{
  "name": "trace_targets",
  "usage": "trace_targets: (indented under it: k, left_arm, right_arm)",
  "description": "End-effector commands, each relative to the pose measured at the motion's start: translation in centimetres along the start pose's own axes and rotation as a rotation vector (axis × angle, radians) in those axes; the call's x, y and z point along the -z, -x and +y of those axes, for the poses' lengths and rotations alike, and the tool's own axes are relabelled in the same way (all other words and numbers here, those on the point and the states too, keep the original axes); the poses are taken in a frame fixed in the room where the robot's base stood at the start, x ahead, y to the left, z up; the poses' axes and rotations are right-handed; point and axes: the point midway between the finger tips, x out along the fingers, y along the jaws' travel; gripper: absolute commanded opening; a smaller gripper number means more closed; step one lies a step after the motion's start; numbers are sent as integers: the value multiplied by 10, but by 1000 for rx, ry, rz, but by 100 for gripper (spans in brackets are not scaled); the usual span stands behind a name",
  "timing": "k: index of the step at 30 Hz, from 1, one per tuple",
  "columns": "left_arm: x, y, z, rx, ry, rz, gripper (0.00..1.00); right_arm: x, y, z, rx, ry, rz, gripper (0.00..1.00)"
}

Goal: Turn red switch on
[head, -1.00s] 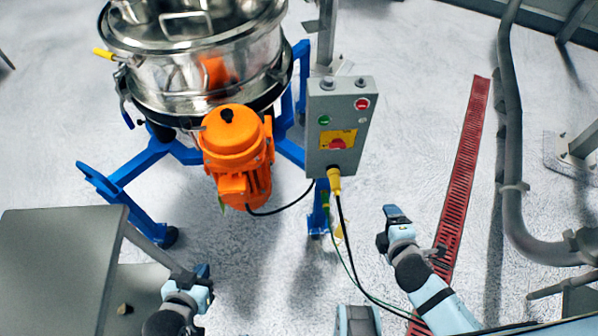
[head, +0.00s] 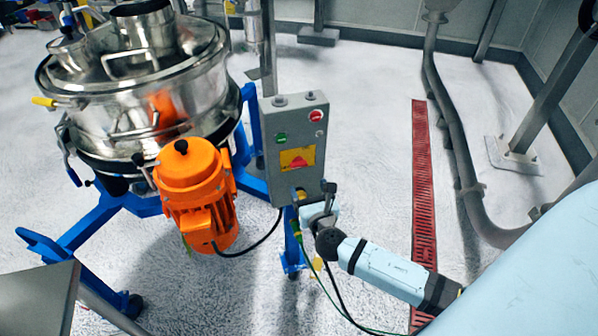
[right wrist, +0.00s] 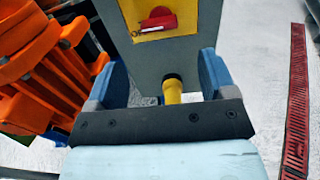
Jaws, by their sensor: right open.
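The red switch (head: 298,161) sits on a yellow plate on the front of a grey control box (head: 286,184). It also shows in the right wrist view (right wrist: 159,19), at the top and beyond the fingertips. My right gripper (head: 314,191) is at the lower end of the box, just below the switch. In the right wrist view its two blue-padded fingers (right wrist: 165,78) are spread, with the box's lower part and a yellow cable plug (right wrist: 172,88) showing between them. The gripper looks apart from the switch. My left gripper is out of view.
An orange motor (head: 195,190) and a steel sifter drum (head: 145,105) on a blue wheeled frame (head: 75,235) stand left of the box. Cables hang below the box. A red floor grate (head: 422,190) and grey pipe lie to the right. A grey table corner (head: 35,300) is at lower left.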

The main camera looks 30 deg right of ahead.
Motion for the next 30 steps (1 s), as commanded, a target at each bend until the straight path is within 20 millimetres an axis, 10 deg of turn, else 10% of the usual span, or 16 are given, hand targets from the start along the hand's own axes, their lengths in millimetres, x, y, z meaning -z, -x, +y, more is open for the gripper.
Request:
trace_targets:
  k: [9,23,30]
  left_arm:
    - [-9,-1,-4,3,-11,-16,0]
    - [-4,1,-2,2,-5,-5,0]
    - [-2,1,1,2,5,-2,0]
  right_arm:
    - [0,-59,0,1,-2,-1,77]
    - [1,-74,0,0,-3,2,77]
    - [1,-74,0,0,-3,2,29]
